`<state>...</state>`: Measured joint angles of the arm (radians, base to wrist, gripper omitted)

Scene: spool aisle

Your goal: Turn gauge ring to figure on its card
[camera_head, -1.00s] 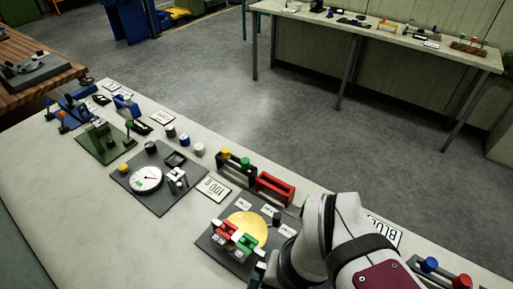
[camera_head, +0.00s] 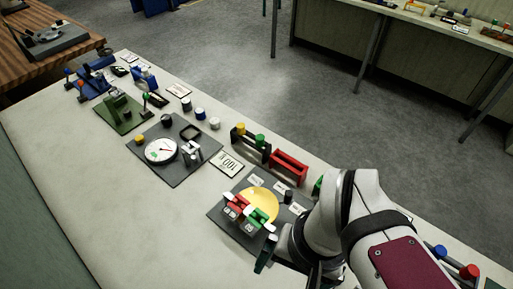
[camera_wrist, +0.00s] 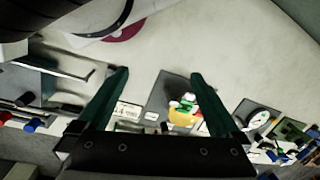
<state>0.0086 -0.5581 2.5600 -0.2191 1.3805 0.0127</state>
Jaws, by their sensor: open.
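The gauge (camera_head: 161,150) has a round white dial with a red needle and a small green mark. It sits on a dark grey plate (camera_head: 178,175) left of centre on the pale bench; its figures are too small to read. A white card (camera_head: 230,164) with large print, apparently 100, lies right of that plate. In the wrist view the gauge (camera_wrist: 261,118) shows at the right, beyond the right finger. My gripper (camera_wrist: 158,76) is open and empty, its dark green fingers spread above the bench. In the head view it is partly hidden by my arm, well right of the gauge.
A yellow disc with red and green clamps (camera_head: 262,206) stands near my gripper. A red frame (camera_head: 288,168), several small cylinders and a green fixture (camera_head: 120,112) surround the gauge plate. The bench's near left side (camera_head: 100,215) is clear.

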